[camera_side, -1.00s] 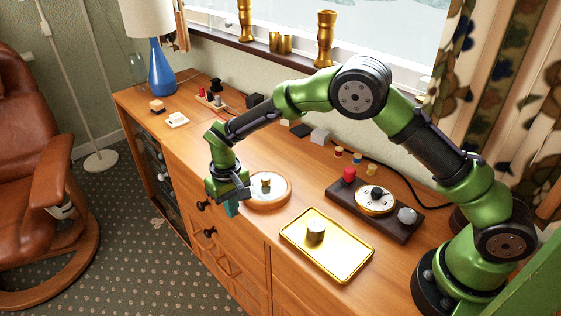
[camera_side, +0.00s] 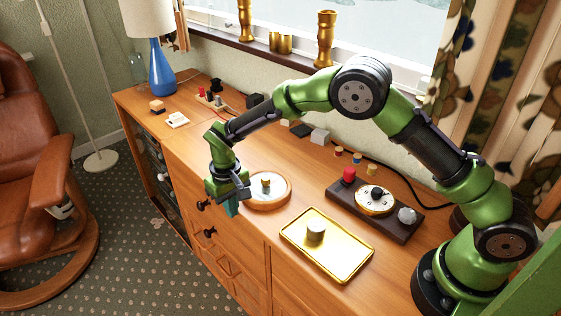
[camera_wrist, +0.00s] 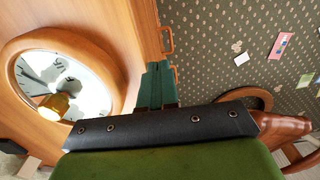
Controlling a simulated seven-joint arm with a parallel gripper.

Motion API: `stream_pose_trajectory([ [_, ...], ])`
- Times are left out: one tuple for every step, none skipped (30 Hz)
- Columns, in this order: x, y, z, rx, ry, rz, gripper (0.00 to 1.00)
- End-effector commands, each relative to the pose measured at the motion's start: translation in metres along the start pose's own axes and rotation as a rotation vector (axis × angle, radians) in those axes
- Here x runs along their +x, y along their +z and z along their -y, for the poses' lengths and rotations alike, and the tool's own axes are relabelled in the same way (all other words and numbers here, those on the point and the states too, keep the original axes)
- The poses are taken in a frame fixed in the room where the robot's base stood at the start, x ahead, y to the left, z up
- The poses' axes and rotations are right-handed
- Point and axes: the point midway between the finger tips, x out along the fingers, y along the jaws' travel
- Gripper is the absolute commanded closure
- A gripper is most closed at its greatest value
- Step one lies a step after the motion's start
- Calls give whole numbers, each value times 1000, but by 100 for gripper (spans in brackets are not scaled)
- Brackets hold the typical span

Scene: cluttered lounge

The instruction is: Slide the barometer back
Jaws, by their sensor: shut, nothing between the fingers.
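The barometer (camera_side: 283,200) is a round wooden-rimmed dial lying flat on the sideboard top. A small brass knob stands on its pale face. In the wrist view the barometer (camera_wrist: 22,52) fills the left side, its dial partly cut off by my gripper's dark body. My gripper (camera_side: 231,209) is at the front edge of the sideboard, on the near left side of the barometer. Its teal fingers (camera_wrist: 157,88) are together and empty. They are close beside the rim; a narrow gap shows in the wrist view, and I cannot tell their exact height.
A yellow tray (camera_side: 350,262) with a metal cylinder (camera_side: 315,231) lies right of the barometer. Behind it is a dark board (camera_side: 398,229) with a dial and red knob. Small blocks and a blue lamp (camera_side: 161,70) stand farther back. The top behind the barometer looks clear.

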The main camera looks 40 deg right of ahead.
Motion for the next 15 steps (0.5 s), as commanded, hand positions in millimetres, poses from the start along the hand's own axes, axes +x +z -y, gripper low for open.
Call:
stream_pose_trajectory([
  [0,0,0,0,0,0,100],
  [0,0,0,0,0,0,100],
  [0,0,0,0,0,0,100],
  [0,0,0,0,0,0,100],
  [0,0,0,0,0,0,100],
  [0,0,0,0,0,0,100],
  [0,0,0,0,0,0,100],
  [0,0,0,0,0,0,100],
  [0,0,-1,0,0,0,100],
  [0,0,-1,0,0,0,100],
  [0,0,-2,0,0,0,100],
  [0,0,-3,1,0,0,100],
  [0,0,-4,1,0,0,100],
  [0,0,-6,1,0,0,100],
  [0,0,-7,1,1,0,100],
])
